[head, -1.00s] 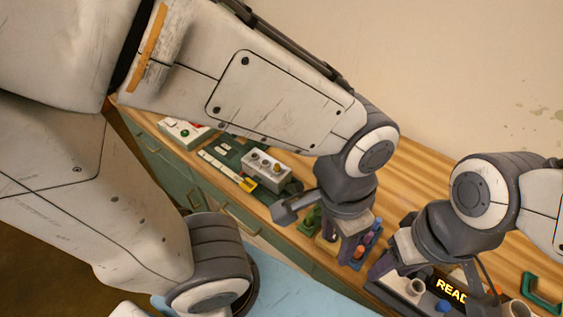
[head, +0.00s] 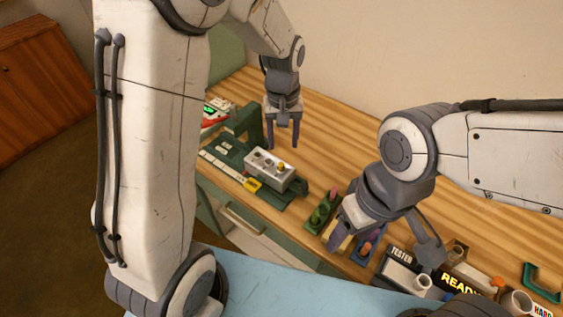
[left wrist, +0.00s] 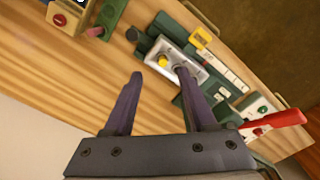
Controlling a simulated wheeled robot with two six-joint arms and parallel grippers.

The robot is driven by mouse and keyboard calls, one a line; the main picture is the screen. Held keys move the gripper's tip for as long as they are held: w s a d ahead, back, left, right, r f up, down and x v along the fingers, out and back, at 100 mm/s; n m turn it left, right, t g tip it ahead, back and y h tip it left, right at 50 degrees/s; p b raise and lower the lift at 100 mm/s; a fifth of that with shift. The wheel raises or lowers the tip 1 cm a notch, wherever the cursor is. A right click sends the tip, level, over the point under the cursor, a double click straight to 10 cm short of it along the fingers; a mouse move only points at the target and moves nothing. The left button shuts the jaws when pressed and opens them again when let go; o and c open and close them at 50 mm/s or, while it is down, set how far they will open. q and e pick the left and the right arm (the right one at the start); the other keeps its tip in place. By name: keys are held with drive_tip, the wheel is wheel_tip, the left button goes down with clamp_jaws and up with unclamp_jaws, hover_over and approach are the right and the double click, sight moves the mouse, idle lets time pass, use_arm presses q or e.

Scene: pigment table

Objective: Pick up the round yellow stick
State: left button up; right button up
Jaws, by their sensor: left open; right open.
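The round yellow stick (head: 281,166) stands upright in a grey block (head: 262,165) with several round sockets; only its top shows. The block sits at the right part of a dark green base. My left gripper (head: 283,143) is open and empty, above the table behind the block. In the left wrist view the yellow stick (left wrist: 163,61) appears just beyond the gap between the open fingertips (left wrist: 160,74). The right fingertip overlaps the block (left wrist: 192,66) there. My right gripper (head: 350,243) points down over the small colored racks; its fingertips are partly hidden.
A green rack (head: 320,213) and a blue rack (head: 368,247) with colored sticks stand near my right gripper. A TESTED holder (head: 398,268) and a READY sign (head: 458,284) are at the front right. A yellow tag (head: 252,184) lies before the block. Bare wood is behind it.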

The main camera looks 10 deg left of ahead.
use_arm(q)
drive_tip(key=p, duration=0.1)
hover_over(281, 164)
drive_tip(key=shift+n, duration=0.4)
drive_tip(key=f, duration=0.6)
drive_tip(key=shift+s+a, duration=0.1)
drive_tip(key=shift+s, duration=0.3)
drive_tip(key=f, duration=0.1)
drive_tip(key=f+p, duration=0.1)
drive_tip(key=f, duration=0.1)
drive_tip(key=f+p, duration=0.1)
drive_tip(key=shift+w+f, duration=0.3)
drive_tip(key=shift+w, duration=0.1)
drive_tip(key=shift+f, duration=0.35)
drive_tip(key=shift+c, duration=0.4)
clamp_jaws()
